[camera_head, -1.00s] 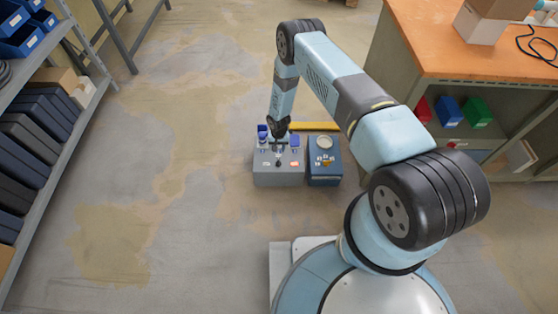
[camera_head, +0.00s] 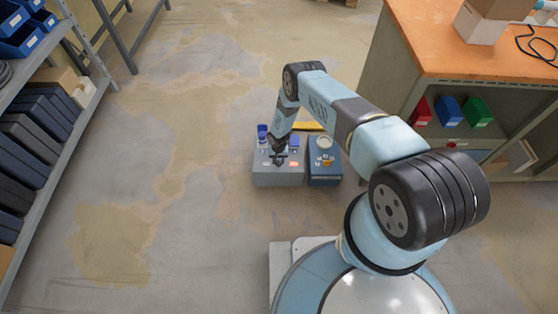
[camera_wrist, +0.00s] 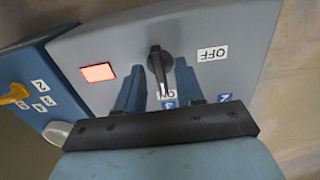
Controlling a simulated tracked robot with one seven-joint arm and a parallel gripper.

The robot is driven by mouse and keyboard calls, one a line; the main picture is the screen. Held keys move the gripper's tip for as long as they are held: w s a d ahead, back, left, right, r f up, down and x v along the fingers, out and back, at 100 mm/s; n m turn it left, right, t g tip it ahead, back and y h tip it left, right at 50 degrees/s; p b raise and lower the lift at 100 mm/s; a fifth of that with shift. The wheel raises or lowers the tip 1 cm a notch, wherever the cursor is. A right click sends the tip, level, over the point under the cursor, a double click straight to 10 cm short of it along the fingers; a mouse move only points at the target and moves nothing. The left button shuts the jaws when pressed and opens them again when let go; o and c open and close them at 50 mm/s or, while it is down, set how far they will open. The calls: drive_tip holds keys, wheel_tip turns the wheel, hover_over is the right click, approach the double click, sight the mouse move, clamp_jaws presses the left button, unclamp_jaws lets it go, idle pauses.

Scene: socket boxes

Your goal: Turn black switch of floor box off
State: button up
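The grey floor box (camera_head: 278,178) stands on the floor beside a blue box. In the wrist view its black switch (camera_wrist: 157,62) is a knob whose long handle points at the ON label (camera_wrist: 170,95), which is partly hidden. The OFF label (camera_wrist: 212,53) is to the right of the knob. A red lamp (camera_wrist: 98,72) looks lit. My gripper (camera_wrist: 158,88) is open, with one blue finger on each side of the handle; I cannot tell whether they touch it. In the head view my gripper (camera_head: 279,158) is over the box's top and hides the switch.
The blue box (camera_head: 325,174) with a yellow switch (camera_wrist: 14,93) stands close at the right of the grey box. Blue socket covers (camera_head: 262,133) rise at the grey box's back. Floor to the left is free; a workbench (camera_head: 480,62) stands right.

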clamp_jaws()
idle(0.4)
drive_tip(key=shift+d, duration=0.1)
drive_tip(key=shift+n, duration=0.3)
drive_tip(key=n, duration=1.2)
drive_tip(key=shift+n, duration=0.3)
drive_tip(key=n, duration=0.4)
drive_tip(key=shift+n, duration=0.3)
